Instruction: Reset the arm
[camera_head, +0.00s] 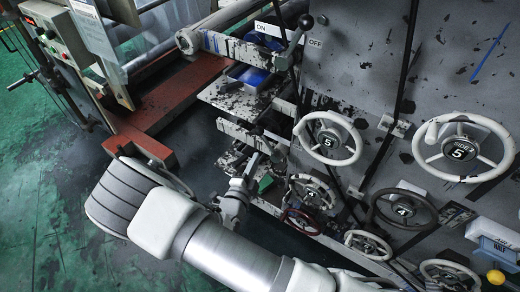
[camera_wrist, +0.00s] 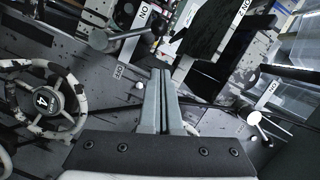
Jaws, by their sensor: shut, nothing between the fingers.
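My gripper (camera_head: 274,156) is in the middle of the head view, in front of the grey machine panel and left of its handwheels. In the wrist view my gripper (camera_wrist: 161,75) shows its two grey fingers side by side, shut and empty. My white and grey arm comes in from the bottom right of the head view and bends at the left. No contact between the fingers and the panel can be made out.
The panel carries several handwheels, among them a white one (camera_head: 463,146) marked 5. A black-knobbed lever (camera_head: 294,43) stands by ON and OFF labels. A handwheel (camera_wrist: 15,100) marked 4 is left in the wrist view. Green floor (camera_head: 38,150) lies open at left beside a red beam (camera_head: 173,97).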

